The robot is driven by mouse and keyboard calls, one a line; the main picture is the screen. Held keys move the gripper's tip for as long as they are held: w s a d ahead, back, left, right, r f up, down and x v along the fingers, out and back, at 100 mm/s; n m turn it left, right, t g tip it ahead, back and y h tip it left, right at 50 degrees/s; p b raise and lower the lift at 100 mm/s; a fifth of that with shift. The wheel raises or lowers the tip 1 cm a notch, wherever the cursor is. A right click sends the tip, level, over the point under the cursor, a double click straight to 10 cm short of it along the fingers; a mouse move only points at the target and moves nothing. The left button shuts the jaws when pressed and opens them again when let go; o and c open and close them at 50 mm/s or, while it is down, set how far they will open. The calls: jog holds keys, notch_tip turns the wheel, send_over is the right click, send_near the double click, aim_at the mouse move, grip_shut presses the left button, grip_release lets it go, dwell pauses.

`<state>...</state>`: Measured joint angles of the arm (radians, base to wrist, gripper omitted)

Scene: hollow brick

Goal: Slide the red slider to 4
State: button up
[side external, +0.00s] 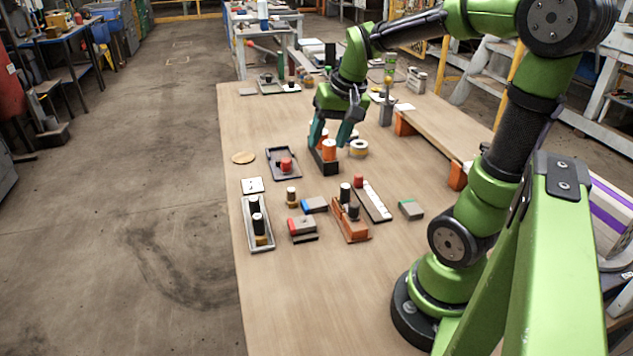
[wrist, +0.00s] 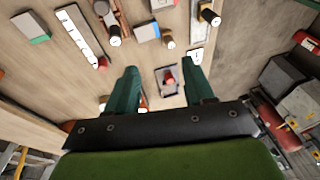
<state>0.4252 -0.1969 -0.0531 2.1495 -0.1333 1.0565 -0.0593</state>
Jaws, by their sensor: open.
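A red slider (side external: 359,182) sits at the far end of a long white scale strip (side external: 375,203) with a dark edge, on the wooden table. The strip (wrist: 78,32) also shows at the upper left of the wrist view, with the red slider (wrist: 102,62) at its lower end. The marks on the strip are too small to read. My gripper (side external: 331,131) is open and empty, pointing down above an orange cylinder (side external: 329,150) in a black holder. It is behind and left of the red slider. In the wrist view its fingers (wrist: 161,80) are spread.
A dark tray (side external: 271,154) with a red knob (side external: 286,163) is left of my gripper. A white and yellow ring (side external: 358,148) is to its right. Wooden and grey blocks with black-topped pegs stand in front. A raised plank (side external: 440,133) borders the right. The table's left front is clear.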

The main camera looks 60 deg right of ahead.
aim_at(359, 175)
jog(key=d+f+m+g, duration=0.2)
jog(key=d+f+g, duration=0.1)
jog(key=d, duration=1.4)
jog(key=shift+g, duration=0.3)
jog(key=f, duration=1)
jog(key=s+f, duration=0.1)
jog(key=f, duration=0.5)
jog(key=shift+a+f, duration=0.1)
jog(key=shift+a, duration=0.05)
grip_shut()
